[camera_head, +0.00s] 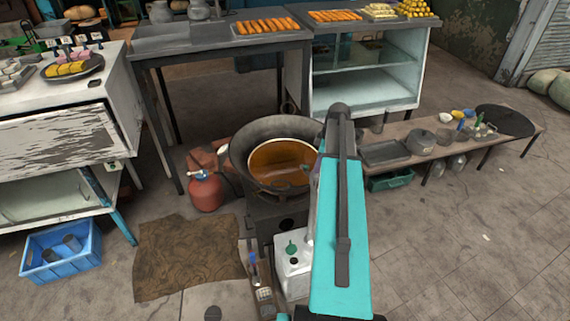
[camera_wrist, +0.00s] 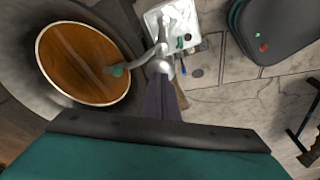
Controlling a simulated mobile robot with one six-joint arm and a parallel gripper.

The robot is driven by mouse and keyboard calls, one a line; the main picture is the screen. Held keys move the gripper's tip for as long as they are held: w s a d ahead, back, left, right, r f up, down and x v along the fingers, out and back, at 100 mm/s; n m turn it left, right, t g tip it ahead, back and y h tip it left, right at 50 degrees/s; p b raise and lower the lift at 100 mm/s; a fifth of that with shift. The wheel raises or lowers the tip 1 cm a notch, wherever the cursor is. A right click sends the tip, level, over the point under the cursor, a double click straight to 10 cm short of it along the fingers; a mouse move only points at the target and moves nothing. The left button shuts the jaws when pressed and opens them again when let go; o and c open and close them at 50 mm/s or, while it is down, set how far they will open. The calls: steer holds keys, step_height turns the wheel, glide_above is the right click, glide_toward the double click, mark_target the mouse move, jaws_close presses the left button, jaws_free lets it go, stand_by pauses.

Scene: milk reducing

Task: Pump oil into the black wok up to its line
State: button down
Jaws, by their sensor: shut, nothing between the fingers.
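The black wok (camera_head: 243,133) sits on a dark stove in the head view, with amber oil (camera_head: 282,160) inside. Its rim (camera_wrist: 25,75) and the oil (camera_wrist: 80,65) also show at the left of the wrist view. I cannot make out a line in it. A white oil canister (camera_head: 292,272) stands in front of the wok. In the wrist view, a grey pump (camera_wrist: 162,50) rises from the canister, its green-tipped spout (camera_wrist: 119,71) over the oil. My gripper (camera_wrist: 163,80) is shut and empty, fingertips at the pump head; contact is unclear. My arm hides it in the head view.
A red gas cylinder (camera_head: 206,190) stands left of the wok. A low bench (camera_head: 450,150) with dishes and bottles runs to the right. A brown mat (camera_head: 188,255) and blue crate (camera_head: 60,255) lie at left. The floor at right is mostly clear.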

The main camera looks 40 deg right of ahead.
mark_target(317, 178)
steer(key=shift+s+d+b+x, duration=0.2)
steer(key=shift+b+x, duration=0.4)
steer(key=shift+x, duration=0.5)
steer(key=shift+s+d+b+x, duration=0.15)
steer(key=shift+b+x, duration=0.4)
steer(key=shift+x, duration=0.55)
steer(key=shift+s+d+b+x, duration=0.1)
steer(key=shift+s+b+x, duration=0.15)
steer(key=shift+b+x, duration=0.6)
steer(key=shift+w+a+p+v, duration=0.2)
steer(key=shift+p+v, duration=0.6)
steer(key=shift+v, duration=0.45)
steer(key=shift+w+a+p+v, duration=0.15)
steer(key=shift+w+p+v, duration=0.1)
steer(key=shift+p+v, duration=0.75)
steer(key=shift+w+a+p+v, duration=0.2)
steer(key=shift+p+v, duration=0.35)
steer(key=shift+v, duration=0.9)
steer(key=shift+r, duration=0.15)
stand_by(0.8)
